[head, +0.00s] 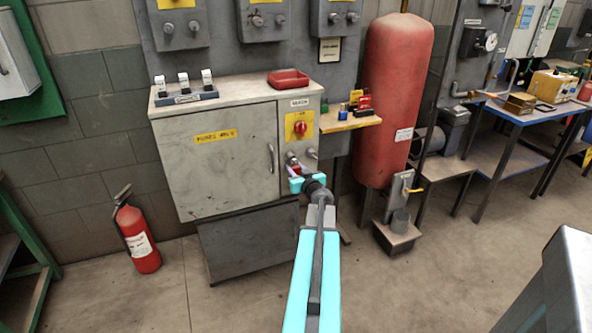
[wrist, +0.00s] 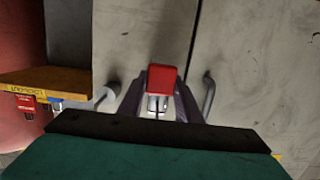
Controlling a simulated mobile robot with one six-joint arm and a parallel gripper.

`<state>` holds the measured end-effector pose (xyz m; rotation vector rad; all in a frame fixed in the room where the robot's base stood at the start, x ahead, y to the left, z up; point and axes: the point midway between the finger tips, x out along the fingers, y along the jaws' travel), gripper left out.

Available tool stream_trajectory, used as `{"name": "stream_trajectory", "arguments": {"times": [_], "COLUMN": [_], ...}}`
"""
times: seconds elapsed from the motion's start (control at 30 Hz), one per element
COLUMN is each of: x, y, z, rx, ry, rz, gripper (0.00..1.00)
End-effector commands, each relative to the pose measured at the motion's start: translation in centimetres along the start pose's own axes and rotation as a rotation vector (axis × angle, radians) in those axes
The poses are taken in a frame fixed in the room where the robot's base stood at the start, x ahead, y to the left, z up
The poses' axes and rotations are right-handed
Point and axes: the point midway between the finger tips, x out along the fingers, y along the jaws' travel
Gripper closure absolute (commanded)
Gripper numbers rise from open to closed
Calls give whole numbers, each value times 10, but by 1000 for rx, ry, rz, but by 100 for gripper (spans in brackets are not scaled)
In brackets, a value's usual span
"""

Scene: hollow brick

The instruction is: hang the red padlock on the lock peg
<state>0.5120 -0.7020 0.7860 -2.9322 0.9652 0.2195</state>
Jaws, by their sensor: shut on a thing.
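The red padlock (wrist: 162,78) is between the two fingers of my gripper (wrist: 160,104) in the wrist view, with its pale metal shackle partly showing below the red body. In the head view my gripper (head: 296,174) is shut on the padlock (head: 293,166), in front of the cabinet's right panel, below the red rotary switch (head: 300,127). A grey peg (head: 312,154) sticks out just right of the gripper; it also shows in the wrist view (wrist: 106,96), left of the fingers and apart from the padlock. Whether the shackle touches anything behind it is hidden.
The door handle (head: 271,158) is close left of the gripper. A wooden shelf (head: 345,122) with small coloured padlocks juts out to the right, beside a red tank (head: 392,100). A red tray (head: 288,79) sits on the cabinet top. A fire extinguisher (head: 138,238) stands at left.

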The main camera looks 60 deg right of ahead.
Motion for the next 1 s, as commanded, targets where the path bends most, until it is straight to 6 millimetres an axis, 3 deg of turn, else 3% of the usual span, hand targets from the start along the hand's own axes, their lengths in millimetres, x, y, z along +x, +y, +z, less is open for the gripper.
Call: {"name": "stream_trajectory", "arguments": {"times": [0.03, 0.17, 0.63, 1.0], "x": [0, 0, -5, -36], "y": [0, 0, 0, 0], "z": [0, 0, 0, 0], "rx": [0, 0, 0, 0], "ry": [0, 0, 0, 0], "rz": [0, 0, 1, 1], "gripper": [67, 47, 47, 47]}}
